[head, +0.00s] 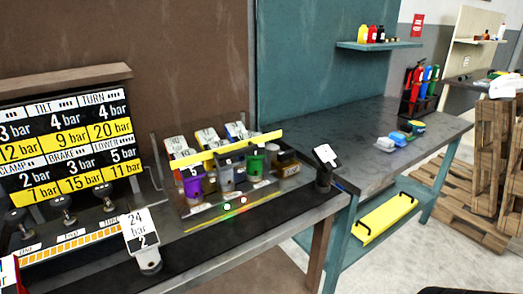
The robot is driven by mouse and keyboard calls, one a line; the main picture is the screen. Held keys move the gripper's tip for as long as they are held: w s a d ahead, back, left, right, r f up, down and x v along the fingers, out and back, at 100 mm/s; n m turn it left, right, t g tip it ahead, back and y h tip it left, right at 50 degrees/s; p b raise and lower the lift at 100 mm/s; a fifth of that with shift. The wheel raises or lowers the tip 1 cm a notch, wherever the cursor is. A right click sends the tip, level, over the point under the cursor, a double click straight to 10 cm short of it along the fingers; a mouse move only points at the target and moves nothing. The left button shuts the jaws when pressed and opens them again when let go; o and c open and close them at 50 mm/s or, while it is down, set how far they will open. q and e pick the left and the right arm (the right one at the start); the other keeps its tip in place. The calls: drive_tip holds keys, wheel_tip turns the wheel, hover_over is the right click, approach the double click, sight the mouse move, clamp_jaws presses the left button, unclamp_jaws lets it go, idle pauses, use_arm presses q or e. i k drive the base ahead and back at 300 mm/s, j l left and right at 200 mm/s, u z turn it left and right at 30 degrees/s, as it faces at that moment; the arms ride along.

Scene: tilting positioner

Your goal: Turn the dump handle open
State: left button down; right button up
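No part in the head view is plainly readable as the dump handle. A dark upright part with a tilted white label (325,157) stands at the right end of the dark bench; its text is too small to read. A white tag reading "24 bar 2" (140,231) stands at the bench front above a round metal fitting (149,261). Several dark knobs (62,205) stand in a row at the left, below a pressure board (68,140) with TILT, TURN, CLAMP, BRAKE and LOWER columns.
A rack with a yellow bar (225,150) holds coloured cups and white tags mid-bench. A grey-topped teal table (350,140) adjoins at right, with small items and a yellow tray (384,217) below. Wooden pallets (492,150) stand far right.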

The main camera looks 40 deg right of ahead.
sight(284, 157)
drive_tip(key=l+u, duration=0.3)
drive_tip(key=l, duration=0.15)
drive_tip(key=k+l+u, duration=0.25)
drive_tip(key=l, duration=0.15)
drive_tip(key=k+l+u, duration=0.15)
drive_tip(key=l, duration=0.3)
drive_tip(key=k+l+u, duration=0.2)
drive_tip(key=l, duration=0.2)
drive_tip(key=k+l, duration=0.1)
drive_tip(key=l, duration=0.2)
drive_tip(key=k+l, duration=0.1)
drive_tip(key=l, duration=0.15)
drive_tip(key=k+l, duration=0.15)
drive_tip(key=l, duration=0.15)
drive_tip(key=i+u, duration=0.05)
